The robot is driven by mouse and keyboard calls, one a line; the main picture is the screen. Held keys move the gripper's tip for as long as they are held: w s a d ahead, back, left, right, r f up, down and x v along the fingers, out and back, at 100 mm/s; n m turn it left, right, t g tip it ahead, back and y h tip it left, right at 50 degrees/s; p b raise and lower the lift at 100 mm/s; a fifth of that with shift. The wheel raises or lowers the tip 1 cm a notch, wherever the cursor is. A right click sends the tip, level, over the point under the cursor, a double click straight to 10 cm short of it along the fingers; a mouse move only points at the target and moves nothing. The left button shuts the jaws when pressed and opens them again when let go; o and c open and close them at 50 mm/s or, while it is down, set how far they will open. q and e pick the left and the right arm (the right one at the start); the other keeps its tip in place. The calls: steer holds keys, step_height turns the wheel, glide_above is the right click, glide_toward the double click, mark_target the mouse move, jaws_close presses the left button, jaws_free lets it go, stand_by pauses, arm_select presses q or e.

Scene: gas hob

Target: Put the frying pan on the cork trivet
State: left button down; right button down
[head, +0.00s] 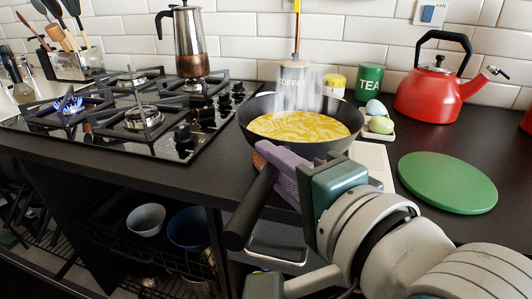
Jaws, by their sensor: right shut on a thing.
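The dark frying pan (303,149) holds a steaming yellow egg mixture (305,126) and looks about level over the counter, right of the hob. My right gripper (279,176) is shut on its black handle (248,210), which points toward the front edge. My left gripper is not in view.
The gas hob (150,120) at left has a lit burner (70,104) and a moka pot (187,45). A coffee canister (291,88), tea tin (370,80), eggs (380,124) and red kettle (437,90) stand behind. A green round board (447,182) lies at right.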

step_height(320, 180, down, 4)
steer(key=shift+r+b, duration=0.2)
steer(key=shift+b, duration=0.55)
steer(key=c, duration=1.1)
jaws_free()
steer(key=shift+f, duration=0.2)
steer(key=o, duration=0.4)
steer(key=shift+c, duration=0.2)
